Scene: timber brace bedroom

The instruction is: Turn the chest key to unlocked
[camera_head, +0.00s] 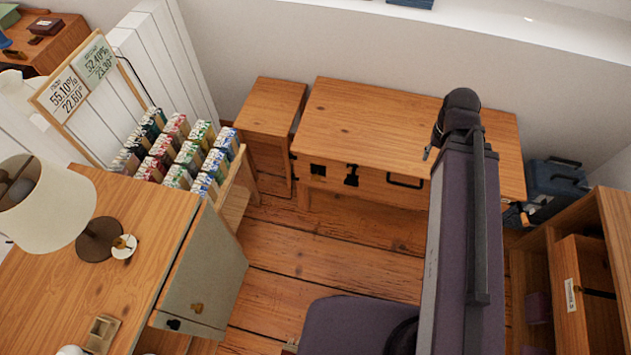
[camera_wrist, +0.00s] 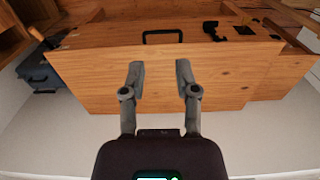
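A wooden chest (camera_head: 370,120) with a flat lid stands against the back wall. Its front bears a black handle (camera_head: 405,181), an upright black fitting (camera_head: 352,175) and a squarish black plate (camera_head: 318,170). The wrist view shows the handle (camera_wrist: 162,36), the irregular fitting (camera_wrist: 212,30) and the plate (camera_wrist: 243,30) along the chest's far edge. I cannot tell for certain which fitting is the key, or how it is turned. My gripper (camera_wrist: 160,72) is open and empty over the lid, apart from the fittings. In the head view my arm mostly hides it.
A small wooden cabinet (camera_head: 268,108) stands left of the chest, beside a rack of colourful packets (camera_head: 180,150). A desk with a lamp (camera_head: 45,205) is at left. A blue case (camera_head: 555,185) and wooden shelving (camera_head: 580,250) are at right. Floor before the chest is clear.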

